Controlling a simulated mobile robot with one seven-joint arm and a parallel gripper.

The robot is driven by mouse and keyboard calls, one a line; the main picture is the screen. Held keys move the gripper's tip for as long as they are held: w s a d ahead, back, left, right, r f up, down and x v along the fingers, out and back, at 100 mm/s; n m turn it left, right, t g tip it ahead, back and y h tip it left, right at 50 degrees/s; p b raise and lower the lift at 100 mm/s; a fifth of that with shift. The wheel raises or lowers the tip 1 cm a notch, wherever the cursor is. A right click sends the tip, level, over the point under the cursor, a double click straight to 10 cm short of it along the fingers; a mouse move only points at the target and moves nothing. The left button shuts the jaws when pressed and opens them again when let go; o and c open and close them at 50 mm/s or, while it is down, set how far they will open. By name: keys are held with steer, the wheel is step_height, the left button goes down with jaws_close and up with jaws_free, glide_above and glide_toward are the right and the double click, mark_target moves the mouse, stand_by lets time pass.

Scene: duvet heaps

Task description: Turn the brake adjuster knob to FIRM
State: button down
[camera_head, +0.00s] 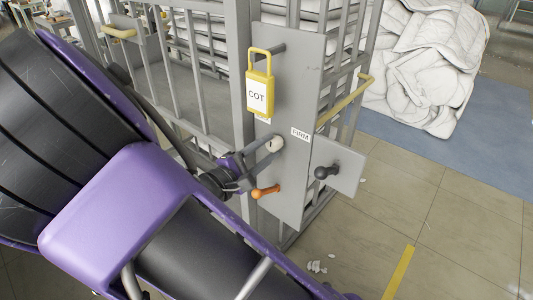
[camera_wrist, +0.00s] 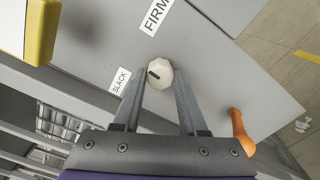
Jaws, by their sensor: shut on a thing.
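The white faceted brake adjuster knob (camera_wrist: 164,69) sits on a grey panel (camera_wrist: 215,70), between my fingertips in the wrist view. It also shows in the head view (camera_head: 275,144). A dark mark on the knob lies on its left side in the wrist view, nearer the SLACK label (camera_wrist: 121,81) than the FIRM label (camera_wrist: 156,16). The FIRM label is right of the knob in the head view (camera_head: 300,134). My gripper (camera_wrist: 160,78) is shut on the knob, one finger on each side.
A yellow padlock-shaped tag marked COT (camera_head: 260,97) hangs above the knob. An orange handle (camera_head: 265,191) is below it, and a dark knob (camera_head: 323,172) is to its right. Grey cage bars (camera_head: 200,45) stand behind. White duvets (camera_head: 425,65) are heaped at the upper right.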

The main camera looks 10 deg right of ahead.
steer(key=m+b, duration=0.2)
steer(key=m, duration=0.1)
steer(key=m+b, duration=0.2)
steer(key=shift+f, duration=0.25)
steer(key=shift+r+m+b, duration=0.15)
steer(key=shift+m+b, duration=0.85)
steer(key=shift+m, duration=0.2)
steer(key=shift+r, duration=0.1)
steer(key=shift+c, duration=2.2)
jaws_free()
steer(key=shift+a, duration=0.1)
steer(key=v, duration=1.7)
steer(key=shift+s+p, duration=0.15)
steer(key=shift+p, duration=0.25)
